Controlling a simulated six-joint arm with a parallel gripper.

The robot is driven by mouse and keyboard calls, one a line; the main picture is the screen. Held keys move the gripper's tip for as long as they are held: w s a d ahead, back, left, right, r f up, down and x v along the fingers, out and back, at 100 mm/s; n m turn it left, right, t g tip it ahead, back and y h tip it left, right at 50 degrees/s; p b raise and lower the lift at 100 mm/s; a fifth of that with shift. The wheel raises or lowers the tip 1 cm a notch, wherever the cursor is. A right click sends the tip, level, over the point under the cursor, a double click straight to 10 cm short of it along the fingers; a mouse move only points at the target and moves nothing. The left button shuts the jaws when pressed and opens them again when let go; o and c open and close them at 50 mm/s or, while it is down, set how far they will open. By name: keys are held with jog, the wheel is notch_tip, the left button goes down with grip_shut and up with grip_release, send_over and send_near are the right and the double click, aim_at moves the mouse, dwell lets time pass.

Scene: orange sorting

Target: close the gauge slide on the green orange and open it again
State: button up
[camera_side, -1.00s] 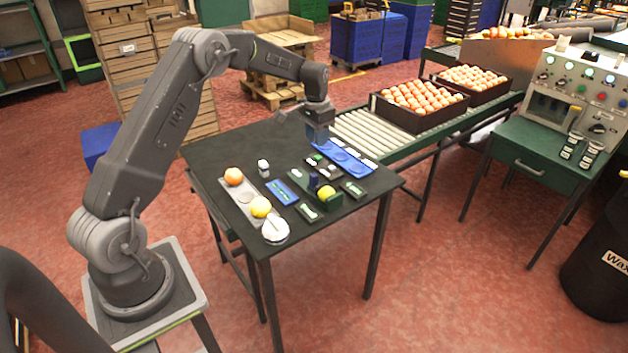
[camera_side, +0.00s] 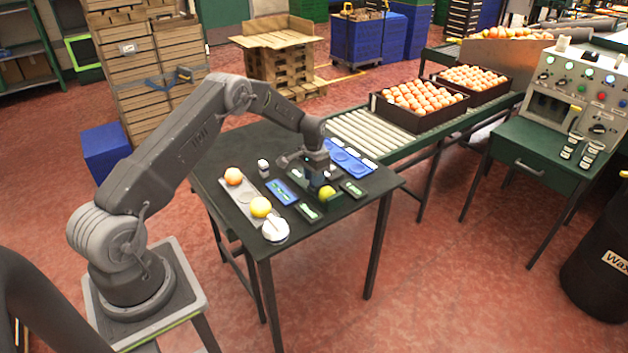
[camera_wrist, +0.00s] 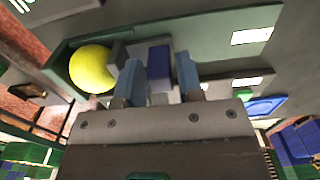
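The green orange (camera_side: 327,192), yellow-green in colour, sits in the dark green gauge (camera_side: 334,203) near the right front of the table. In the wrist view the orange (camera_wrist: 91,69) lies at the left, inside the green gauge wall (camera_wrist: 60,66). Beside it is the gauge slide with a dark blue upright handle (camera_wrist: 159,60). My gripper (camera_wrist: 160,78) is open, with its blue fingers on either side of the handle and a gap showing on each side. In the side view my gripper (camera_side: 318,180) is low over the gauge and hides most of the slide.
A pale tray (camera_side: 246,196) with an orange fruit and a yellow fruit lies to the left. A white round device (camera_side: 275,230) stands at the front edge. A small white-capped bottle (camera_side: 263,165), a blue card (camera_side: 282,191) and a blue tray (camera_side: 350,160) lie around the gauge.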

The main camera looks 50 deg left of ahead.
jog(key=shift+f, duration=0.7)
jog(key=shift+c, duration=0.5)
grip_shut()
